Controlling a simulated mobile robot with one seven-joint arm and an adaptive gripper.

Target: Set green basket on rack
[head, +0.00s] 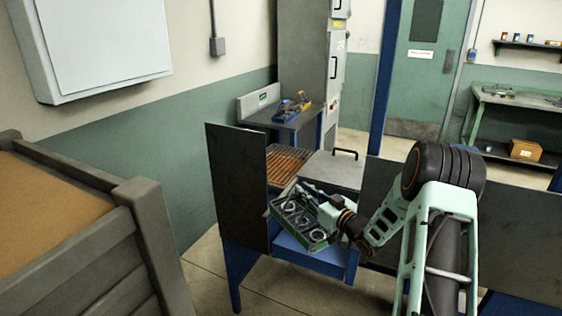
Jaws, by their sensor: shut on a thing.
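The green basket (317,243) is at the centre of the head view, with several metal rings inside. My gripper (317,201) reaches in from the right and is shut on the basket at its right, far side; its fingers are small and partly hard to make out. The basket looks slightly tilted, over the front of a blue-framed bench (335,262). A brown slatted surface (287,160), which looks like the rack, lies behind the basket. The basket and my gripper hide its near part. I cannot tell whether the basket touches the bench.
A dark upright panel (236,188) stands close to the left of the basket. A grey lid with a black handle (335,170) is right of the slatted surface. A wooden crate (150,225) fills the left foreground. A small table with blue tray (288,112) stands behind.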

